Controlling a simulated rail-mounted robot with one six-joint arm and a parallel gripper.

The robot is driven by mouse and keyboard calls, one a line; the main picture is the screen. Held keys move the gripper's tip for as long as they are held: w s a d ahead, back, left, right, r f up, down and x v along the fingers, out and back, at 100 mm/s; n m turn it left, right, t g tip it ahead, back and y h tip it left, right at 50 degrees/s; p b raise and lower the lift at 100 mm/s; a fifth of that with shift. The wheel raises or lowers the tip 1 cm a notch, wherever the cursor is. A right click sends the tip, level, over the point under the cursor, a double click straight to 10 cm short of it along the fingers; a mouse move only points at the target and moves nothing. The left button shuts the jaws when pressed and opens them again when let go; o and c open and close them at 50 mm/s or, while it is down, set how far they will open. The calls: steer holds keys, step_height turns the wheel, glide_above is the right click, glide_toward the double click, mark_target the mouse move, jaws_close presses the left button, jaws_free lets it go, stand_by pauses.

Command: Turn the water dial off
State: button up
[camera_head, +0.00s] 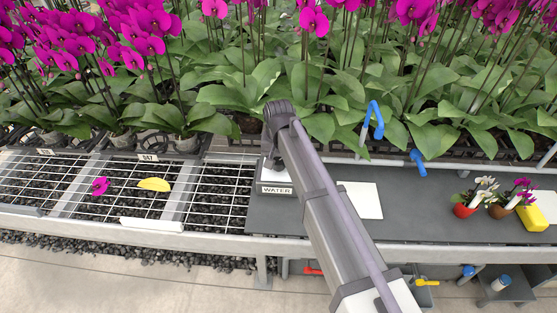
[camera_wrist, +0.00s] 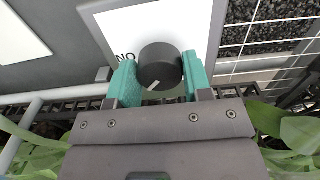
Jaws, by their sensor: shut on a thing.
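The water dial (camera_wrist: 160,64) is a dark round knob on a white panel (camera_wrist: 110,20) in the wrist view. A white pointer mark shows at its lower edge, slanting to the lower left. In the head view the WATER label (camera_head: 277,190) shows on the box front, and my arm hides the dial.
Leafy orchids (camera_head: 250,90) crowd behind the box. A blue-handled tool (camera_head: 375,118) and a blue fitting (camera_head: 418,162) are to the right. A white sheet (camera_head: 360,200) lies on the dark bench. Wire mesh (camera_head: 215,195) is left, with a yellow piece (camera_head: 154,184).

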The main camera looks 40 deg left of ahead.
mark_target(279, 161)
steer(key=n, duration=0.4)
steer(key=shift+n, duration=0.3)
steer(key=n, duration=0.4)
stand_by(0.4)
steer(key=o, duration=0.9)
step_height(279, 161, up, 11)
steer(key=p, duration=1.1)
